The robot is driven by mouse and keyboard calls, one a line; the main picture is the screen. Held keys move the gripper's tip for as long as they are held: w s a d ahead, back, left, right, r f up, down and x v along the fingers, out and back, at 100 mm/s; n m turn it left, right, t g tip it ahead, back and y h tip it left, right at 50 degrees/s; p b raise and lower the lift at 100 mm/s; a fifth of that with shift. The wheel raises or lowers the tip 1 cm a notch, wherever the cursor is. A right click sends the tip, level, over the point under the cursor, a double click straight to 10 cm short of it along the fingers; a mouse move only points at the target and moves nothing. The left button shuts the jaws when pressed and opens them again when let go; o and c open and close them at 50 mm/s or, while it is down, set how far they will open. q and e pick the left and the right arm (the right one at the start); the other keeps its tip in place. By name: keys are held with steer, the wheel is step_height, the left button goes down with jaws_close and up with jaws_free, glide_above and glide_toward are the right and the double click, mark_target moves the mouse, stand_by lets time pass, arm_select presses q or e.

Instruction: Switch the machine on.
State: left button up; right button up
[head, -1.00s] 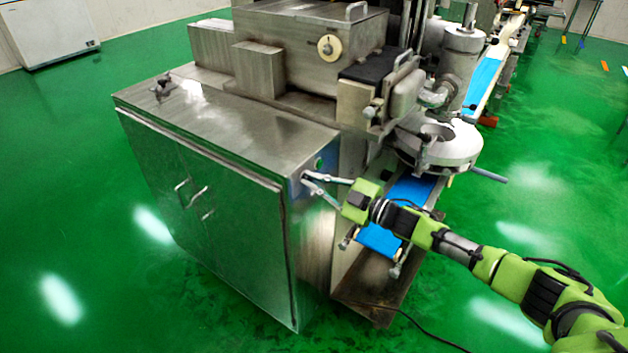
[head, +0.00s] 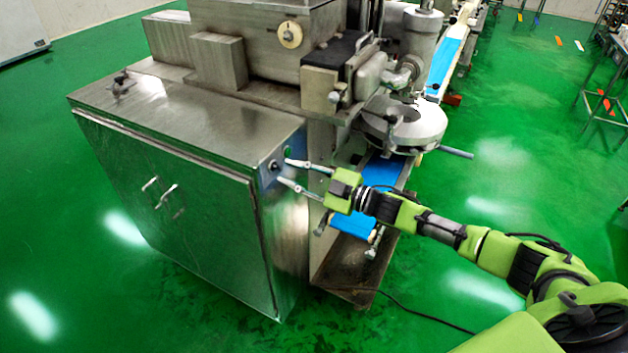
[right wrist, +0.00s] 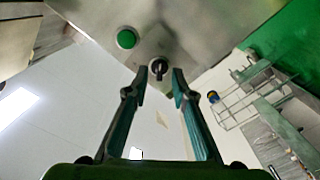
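The machine (head: 190,115) is a large metal unit with a cabinet. In the right wrist view the green button (right wrist: 126,39) is at upper left and the black switch (right wrist: 158,68) is near the centre. My right gripper (head: 283,171) is open in front of the panel. In the wrist view the switch appears between its two fingertips (right wrist: 160,77); whether they touch it I cannot tell. My left gripper is not in view.
A round metal disc part (head: 405,125) and a blue conveyor belt (head: 380,172) are just beyond my right gripper. A black cable (head: 420,315) lies on the green floor. The floor in front of the cabinet is clear.

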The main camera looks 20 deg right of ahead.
steer(key=v, duration=0.9)
steer(key=shift+s, duration=0.1)
